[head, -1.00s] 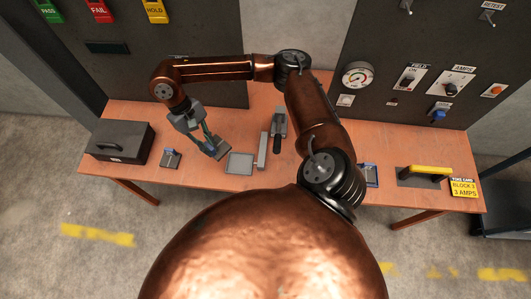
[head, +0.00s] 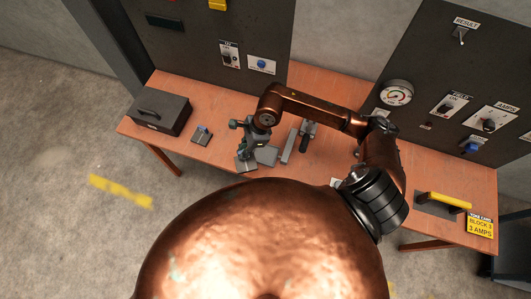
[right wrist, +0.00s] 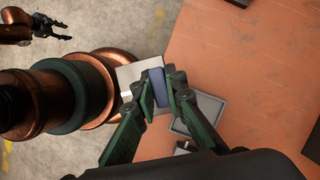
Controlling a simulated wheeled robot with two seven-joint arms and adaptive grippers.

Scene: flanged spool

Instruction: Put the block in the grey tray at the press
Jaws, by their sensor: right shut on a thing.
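The block, a flat light-grey plate with a blue raised part, is held in my right gripper (right wrist: 160,80). In the right wrist view the blue part (right wrist: 157,86) is between the green fingers. In the head view the right gripper (head: 249,148) is above the plate (head: 246,165), near the table's front edge. The grey tray (head: 267,154) is just right of the block and partly hidden by the gripper. It also shows in the right wrist view (right wrist: 207,126). The press (head: 304,141), with a black handle, stands right of the tray. My left gripper (right wrist: 52,28) is open and empty over the floor.
A yellow handle (head: 446,201) and a yellow card (head: 480,226) are at right. Upright panels stand behind.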

